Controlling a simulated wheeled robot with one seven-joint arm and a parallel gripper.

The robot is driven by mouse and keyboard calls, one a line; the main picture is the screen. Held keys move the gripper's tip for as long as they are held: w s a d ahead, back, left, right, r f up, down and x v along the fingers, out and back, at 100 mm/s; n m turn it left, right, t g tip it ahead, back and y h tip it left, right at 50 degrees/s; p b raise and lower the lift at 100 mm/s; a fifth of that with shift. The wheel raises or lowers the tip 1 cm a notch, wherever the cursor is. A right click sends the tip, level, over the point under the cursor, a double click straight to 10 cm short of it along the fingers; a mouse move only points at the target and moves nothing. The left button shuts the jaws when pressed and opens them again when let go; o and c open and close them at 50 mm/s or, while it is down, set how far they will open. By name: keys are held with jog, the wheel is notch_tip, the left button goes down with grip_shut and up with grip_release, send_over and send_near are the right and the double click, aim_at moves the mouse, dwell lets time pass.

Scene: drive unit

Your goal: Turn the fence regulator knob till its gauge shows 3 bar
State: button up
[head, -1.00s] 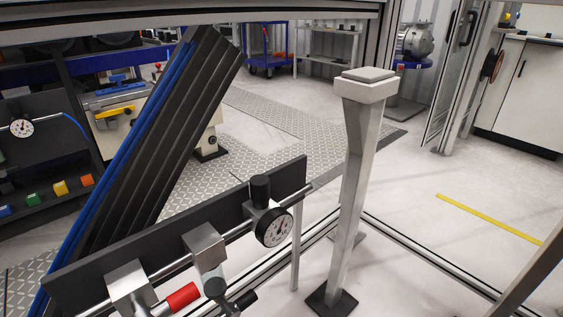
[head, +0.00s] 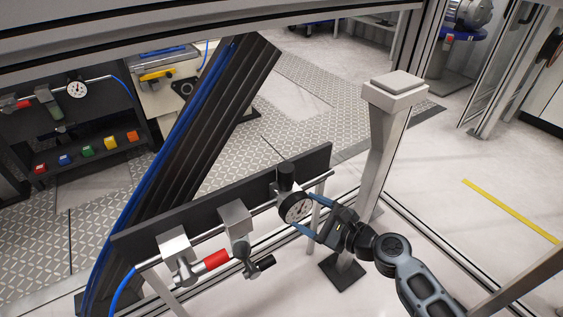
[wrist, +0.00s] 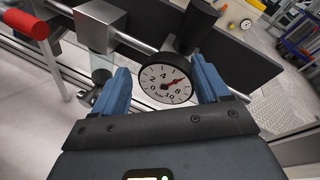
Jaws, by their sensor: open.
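The fence regulator knob (head: 286,176) is a black cylinder on top of the regulator body, on a pipe along the dark panel; it also shows at the top of the wrist view (wrist: 198,22). Its round white gauge (head: 296,208) faces my gripper.
On the same pipe, left of the regulator, are a metal block (head: 235,220) and a valve with a red handle (head: 215,262). A grey post (head: 385,150) stands close to the right. Another gauge (head: 77,89) is on a rack at the far left. Open floor lies right.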

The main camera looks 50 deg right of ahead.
aim_at(281, 164)
jog(key=w+d+r+m+t, duration=0.1)
jog(key=w+m, duration=0.1)
jog(key=w+d+r+m, duration=0.1)
jog(key=w+d+r, duration=0.1)
jog(key=w+d+r+m+t, duration=0.1)
jog(key=w+m, duration=0.1)
jog(key=shift+d+r+m+t, duration=0.3)
jog(key=shift+w+r, duration=0.1)
jog(key=shift+w, duration=0.1)
jog(key=w, duration=0.7)
jog(key=shift+w+d, duration=0.1)
jog(key=shift+w, duration=0.05)
jog(key=shift+c, duration=0.2)
jog(key=c, duration=0.9)
